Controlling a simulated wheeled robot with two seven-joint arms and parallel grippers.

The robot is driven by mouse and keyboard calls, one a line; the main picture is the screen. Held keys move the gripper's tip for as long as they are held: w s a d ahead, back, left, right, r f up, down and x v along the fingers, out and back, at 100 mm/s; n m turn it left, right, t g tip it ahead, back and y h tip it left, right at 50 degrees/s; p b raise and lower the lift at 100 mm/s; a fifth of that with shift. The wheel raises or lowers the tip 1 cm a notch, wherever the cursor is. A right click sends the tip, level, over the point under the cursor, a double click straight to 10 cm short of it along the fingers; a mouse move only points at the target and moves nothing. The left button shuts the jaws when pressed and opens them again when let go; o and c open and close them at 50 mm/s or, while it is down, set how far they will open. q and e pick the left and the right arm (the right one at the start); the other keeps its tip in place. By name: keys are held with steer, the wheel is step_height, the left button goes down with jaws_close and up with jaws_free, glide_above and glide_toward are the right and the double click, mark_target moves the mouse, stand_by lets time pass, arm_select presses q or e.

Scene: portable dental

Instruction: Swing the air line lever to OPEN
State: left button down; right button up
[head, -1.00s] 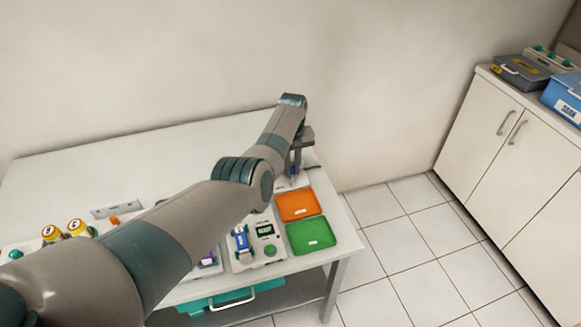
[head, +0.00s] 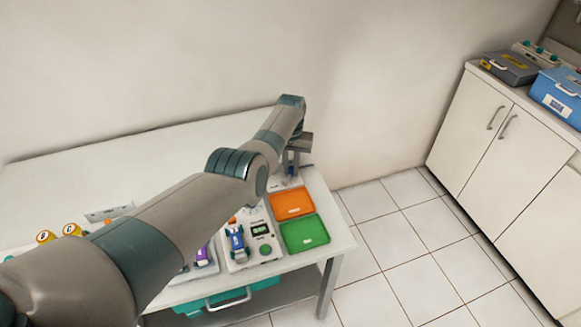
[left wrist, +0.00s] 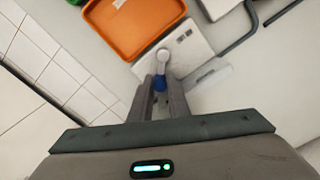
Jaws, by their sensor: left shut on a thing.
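The air line lever (left wrist: 159,83) shows in the left wrist view as a short blue arm on a round grey pivot. The pivot sits on a pale base plate (left wrist: 190,42). My left gripper (left wrist: 160,92) is shut on the blue lever, with one finger on each side of it. In the head view my left gripper (head: 291,171) points down at the back right of the table, behind the orange tray, and largely hides the lever. I cannot read any OPEN mark. My right gripper is in neither view.
An orange tray (head: 283,211) and a green tray (head: 291,247) lie along the table's right edge. A white device (head: 263,246) with a blue piece stands left of them. A dark hose (left wrist: 240,40) runs near the plate. Tiled floor is clear to the right.

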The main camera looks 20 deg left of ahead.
mark_target(291, 168)
arm_select(q)
steer(key=c, duration=1.9)
jaws_free()
steer(key=shift+c, duration=0.2)
steer(key=shift+r, duration=0.15)
steer(key=shift+r, duration=0.55)
step_height(291, 168, up, 5)
steer(key=shift+f+p, duration=0.15)
steer(key=shift+p, duration=0.2)
step_height(291, 168, up, 11)
steer(key=b, duration=0.2)
steer(key=shift+b, duration=0.3)
